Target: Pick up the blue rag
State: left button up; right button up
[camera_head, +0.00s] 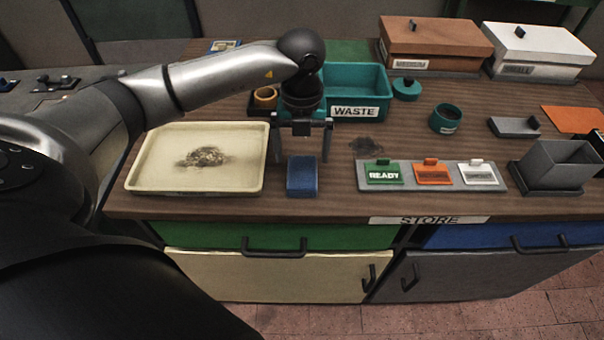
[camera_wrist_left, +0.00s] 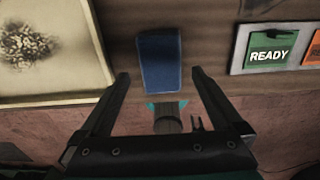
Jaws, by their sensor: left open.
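The blue rag (camera_head: 302,176) is a small folded block on the wooden worktop, just right of the cream tray. It also shows in the left wrist view (camera_wrist_left: 160,62), lying beyond and between the fingertips. My left gripper (camera_head: 302,158) is open and empty and points down above and slightly behind the rag in the head view. Its two fingers show spread apart in the left wrist view (camera_wrist_left: 160,75). I cannot see any contact with the rag. My right gripper is not in view.
The cream tray (camera_head: 137,165) with a dark pile (camera_head: 205,157) lies left of the rag. A grey holder (camera_head: 405,183) with READY, orange and white tags stands to the right. A teal WASTE bin (camera_head: 375,80) is behind. The worktop's front edge (camera_head: 260,208) is close to the rag.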

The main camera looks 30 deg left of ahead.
aim_at(302, 171)
pick_arm(q)
notch_tip(302, 171, down, 4)
jog(key=shift+s+d+f, duration=0.15)
jog(key=shift+f, duration=0.1)
jog(key=c, duration=1.2)
jog(key=shift+o, duration=0.2)
jog(key=shift+r, duration=0.1)
notch_tip(302, 171, up, 20)
jog(key=p, duration=0.1)
jog(key=shift+p, duration=0.3)
